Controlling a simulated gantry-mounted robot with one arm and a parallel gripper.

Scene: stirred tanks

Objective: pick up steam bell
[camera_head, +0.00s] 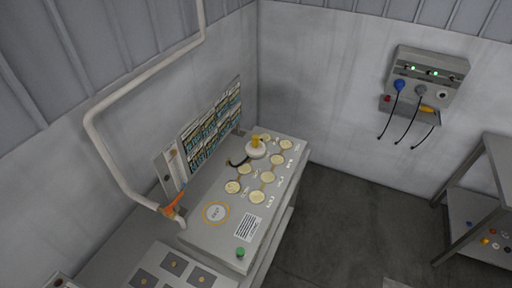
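A white round piece with a yellow upright top, which looks like the steam bell (256,150), stands on the sloped grey bench panel (205,240). It sits near the far end of the panel among several pale yellow round pads. A short dark hose or cable lies at its left side; I cannot tell if it is joined to it. My gripper is not in view.
A board of labelled cards (212,125) stands behind the panel. A pipe with an orange valve handle (174,204) runs down at the left. A green button (241,252) is at the near edge. A wall box (427,80) with hanging cables and a shelf (478,215) are at the right. The floor between is clear.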

